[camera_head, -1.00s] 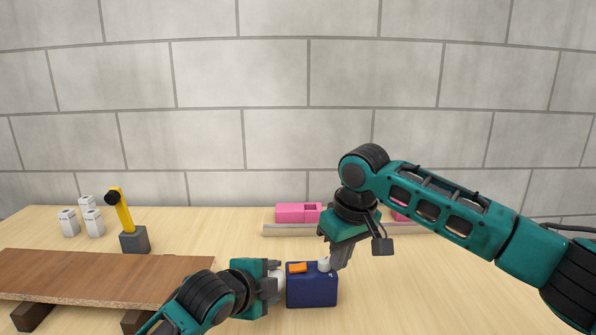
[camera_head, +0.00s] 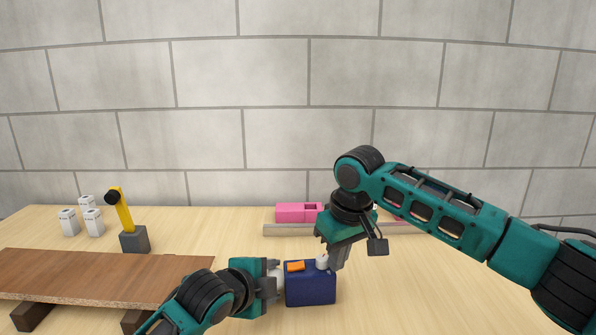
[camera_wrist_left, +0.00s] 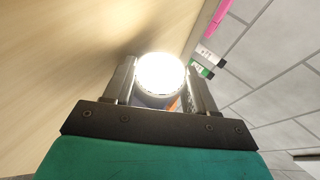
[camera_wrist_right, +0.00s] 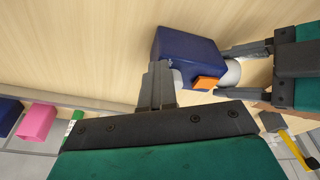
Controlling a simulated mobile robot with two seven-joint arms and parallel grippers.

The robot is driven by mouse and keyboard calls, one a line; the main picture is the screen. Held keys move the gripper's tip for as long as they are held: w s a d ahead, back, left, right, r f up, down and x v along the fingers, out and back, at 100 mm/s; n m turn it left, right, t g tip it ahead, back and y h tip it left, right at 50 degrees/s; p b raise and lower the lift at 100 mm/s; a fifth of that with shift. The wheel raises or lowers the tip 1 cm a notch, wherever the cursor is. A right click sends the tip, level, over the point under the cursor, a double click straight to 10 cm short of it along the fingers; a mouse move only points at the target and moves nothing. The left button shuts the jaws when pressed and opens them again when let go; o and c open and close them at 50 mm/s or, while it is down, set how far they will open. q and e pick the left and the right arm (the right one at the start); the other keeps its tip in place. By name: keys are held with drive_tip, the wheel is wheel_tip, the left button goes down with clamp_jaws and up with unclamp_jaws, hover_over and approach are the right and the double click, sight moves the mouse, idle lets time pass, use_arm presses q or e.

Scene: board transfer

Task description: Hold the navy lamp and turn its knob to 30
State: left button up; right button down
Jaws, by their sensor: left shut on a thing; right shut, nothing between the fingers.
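The navy lamp (camera_head: 311,291) is a box with an orange part (camera_head: 296,266) and a small pale knob (camera_head: 322,262) on top. Its round, brightly lit head shows in the left wrist view (camera_wrist_left: 160,72). My left gripper (camera_head: 278,282) is shut on the lamp's pale head at the left side of the box. My right gripper (camera_head: 333,268) is shut and empty, its fingertips close beside the knob. In the right wrist view, the right fingers (camera_wrist_right: 158,70) overlap the edge of the navy box (camera_wrist_right: 187,50). I cannot read the knob's setting or tell whether the fingers touch it.
A brown board (camera_head: 105,275) lies on dark supports at the left. A pink block (camera_head: 296,212) and a long pale bar (camera_head: 285,230) lie at the back. The table's right side is clear.

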drive_tip(key=shift+w+a+r, duration=0.1)
drive_tip(key=shift+a+r, duration=0.05)
drive_tip(key=shift+a, duration=0.35)
drive_tip(key=shift+s+a, duration=0.35)
drive_tip(key=shift+a, duration=0.3)
idle(0.6)
